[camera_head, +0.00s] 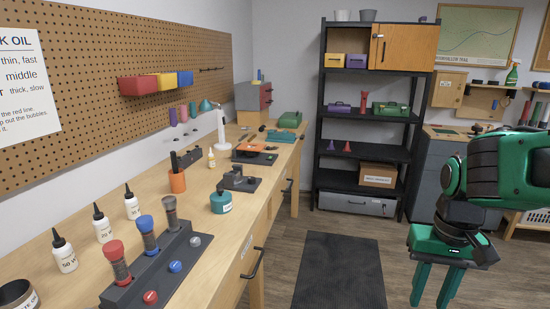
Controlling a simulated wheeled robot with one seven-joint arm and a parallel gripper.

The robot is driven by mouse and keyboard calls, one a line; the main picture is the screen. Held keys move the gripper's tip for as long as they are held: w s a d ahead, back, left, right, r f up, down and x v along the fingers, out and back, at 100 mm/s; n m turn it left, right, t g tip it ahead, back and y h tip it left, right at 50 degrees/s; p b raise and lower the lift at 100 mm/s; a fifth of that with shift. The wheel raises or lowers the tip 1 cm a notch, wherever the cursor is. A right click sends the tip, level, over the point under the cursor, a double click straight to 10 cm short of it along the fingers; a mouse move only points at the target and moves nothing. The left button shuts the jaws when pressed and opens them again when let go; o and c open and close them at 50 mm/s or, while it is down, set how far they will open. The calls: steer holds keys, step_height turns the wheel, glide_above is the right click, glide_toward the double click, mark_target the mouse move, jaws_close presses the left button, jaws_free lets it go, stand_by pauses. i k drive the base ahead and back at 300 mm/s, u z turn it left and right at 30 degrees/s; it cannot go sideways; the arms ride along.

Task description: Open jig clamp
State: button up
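A dark grey fixture (238,181), which looks like the jig, sits on the wooden workbench (215,262) beyond a teal jar. It is small in the view, and I cannot tell which part is its clamp or whether that is open or shut. My gripper (432,302) is at the right of the view, pointing down over the floor, well away from the bench and the fixture. Its two green fingers are apart with nothing visible between them.
A teal jar (221,202), an orange cup (177,181) and a white lamp (220,125) stand near the fixture. A black floor mat (338,270) lies on clear floor; shelves (367,120) stand behind.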

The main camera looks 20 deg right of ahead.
mark_target(244, 146)
steer(key=k, duration=1.05)
steer(key=z, duration=0.45)
steer(key=i, duration=0.75)
steer(key=z, duration=0.45)
steer(key=i, duration=1.05)
steer(key=u, duration=0.85)
steer(key=i, duration=0.35)
steer(key=u, duration=0.25)
